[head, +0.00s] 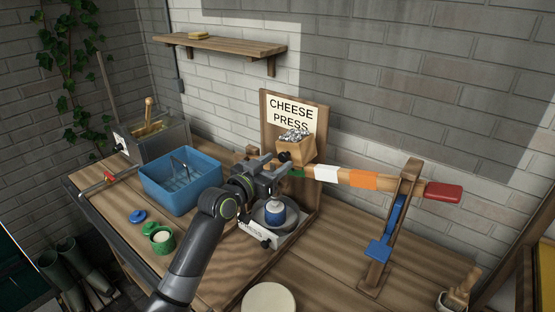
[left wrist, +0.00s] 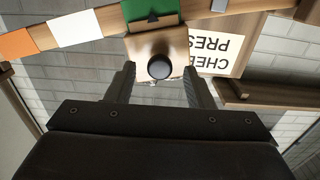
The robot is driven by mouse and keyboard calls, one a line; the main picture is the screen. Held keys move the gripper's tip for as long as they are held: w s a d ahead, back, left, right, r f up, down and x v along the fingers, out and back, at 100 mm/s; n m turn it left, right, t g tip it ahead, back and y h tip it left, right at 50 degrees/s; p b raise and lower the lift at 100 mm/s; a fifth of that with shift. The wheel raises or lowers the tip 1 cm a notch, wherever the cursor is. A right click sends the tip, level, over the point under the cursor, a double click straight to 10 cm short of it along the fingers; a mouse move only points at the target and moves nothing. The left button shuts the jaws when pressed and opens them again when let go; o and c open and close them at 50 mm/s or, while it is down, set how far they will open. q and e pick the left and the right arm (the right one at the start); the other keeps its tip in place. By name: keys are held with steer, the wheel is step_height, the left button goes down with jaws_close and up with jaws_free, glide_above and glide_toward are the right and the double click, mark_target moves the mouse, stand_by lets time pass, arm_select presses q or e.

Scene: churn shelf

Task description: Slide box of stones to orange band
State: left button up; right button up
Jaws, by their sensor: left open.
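The box of stones (head: 296,150) is a wooden box heaped with grey stones, sitting on the lever beam near the green band (head: 297,172). To its right along the beam come a white band (head: 326,174) and the orange band (head: 362,180). My left gripper (head: 279,165) is open at the box's near side. In the left wrist view, the box (left wrist: 143,45) has a round black knob (left wrist: 159,67) that shows between the open fingertips; contact cannot be told. My right gripper is not in view.
The beam ends in a red handle (head: 443,192) past a wooden upright with a blue lever (head: 387,235). A blue basin (head: 180,185) and green pot (head: 161,240) stand left. A wall shelf (head: 220,46) hangs above.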

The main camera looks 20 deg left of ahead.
arm_select(q)
steer(key=shift+w+d, duration=0.2)
steer(key=shift+w, duration=0.4)
steer(key=shift+c, duration=0.2)
jaws_close()
